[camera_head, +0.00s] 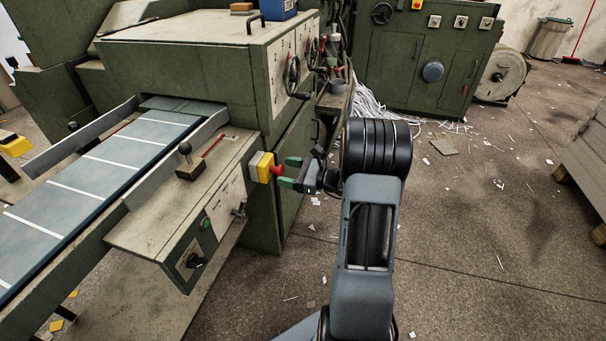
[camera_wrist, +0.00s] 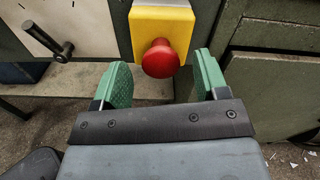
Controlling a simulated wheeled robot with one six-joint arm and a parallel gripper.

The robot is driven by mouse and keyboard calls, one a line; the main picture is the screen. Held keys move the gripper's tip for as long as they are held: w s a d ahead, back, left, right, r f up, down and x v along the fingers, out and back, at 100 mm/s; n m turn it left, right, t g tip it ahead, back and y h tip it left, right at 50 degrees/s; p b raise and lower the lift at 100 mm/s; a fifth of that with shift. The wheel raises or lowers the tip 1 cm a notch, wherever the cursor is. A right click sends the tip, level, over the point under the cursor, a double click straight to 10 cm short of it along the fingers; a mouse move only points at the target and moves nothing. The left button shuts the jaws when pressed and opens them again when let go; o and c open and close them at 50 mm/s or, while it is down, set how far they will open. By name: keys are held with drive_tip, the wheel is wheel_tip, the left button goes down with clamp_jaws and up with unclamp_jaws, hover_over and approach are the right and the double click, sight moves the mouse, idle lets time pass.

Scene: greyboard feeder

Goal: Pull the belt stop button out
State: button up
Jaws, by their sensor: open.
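The belt stop button (camera_wrist: 161,58) is a red mushroom head on a yellow and grey box. In the head view the red button (camera_head: 276,170) sticks out to the right from its yellow box (camera_head: 262,167), at the end of the conveyor's side panel. My gripper (camera_head: 288,171) has green fingertips and is right at the button in the head view. In the wrist view my gripper (camera_wrist: 160,80) is open, with one green finger to the left and one to the right of the red button. Gaps show on both sides, so the fingers look apart from it.
The belt (camera_head: 90,180) runs along the left. The side panel carries a black-knobbed lever (camera_head: 186,150), a green button (camera_head: 205,223) and a crank handle (camera_wrist: 50,42). Handwheels (camera_head: 293,74) stick out of the green machine above. Open floor (camera_head: 480,220) lies to the right.

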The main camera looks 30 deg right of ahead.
drive_tip(key=p+v, duration=0.2)
drive_tip(key=v, duration=1.1)
drive_tip(key=shift+s, duration=0.2)
drive_tip(key=shift+d, duration=0.15)
drive_tip(key=s+a+r+n+g+h+p, duration=0.2)
drive_tip(key=a+r+n+g+p, duration=0.45)
drive_tip(key=a+r+p, duration=0.2)
drive_tip(key=s+a+r+n+g+h+p, duration=0.1)
drive_tip(key=s+a+r+n+g+p, duration=0.2)
drive_tip(key=a+r+n+g+p, duration=0.55)
drive_tip(key=s+a+r+n+t+h+p, duration=0.2)
drive_tip(key=r+n+h+p, duration=0.2)
drive_tip(key=r, duration=0.4)
drive_tip(key=s+a+r+n+t+h+p, duration=0.2)
drive_tip(key=r+n+h+p, duration=0.3)
drive_tip(key=r, duration=0.4)
drive_tip(key=shift+s+a+n+t+p, duration=0.35)
drive_tip(key=shift+s+n+t+p, duration=0.25)
drive_tip(key=shift+s+t, duration=0.1)
drive_tip(key=shift+r, duration=0.1)
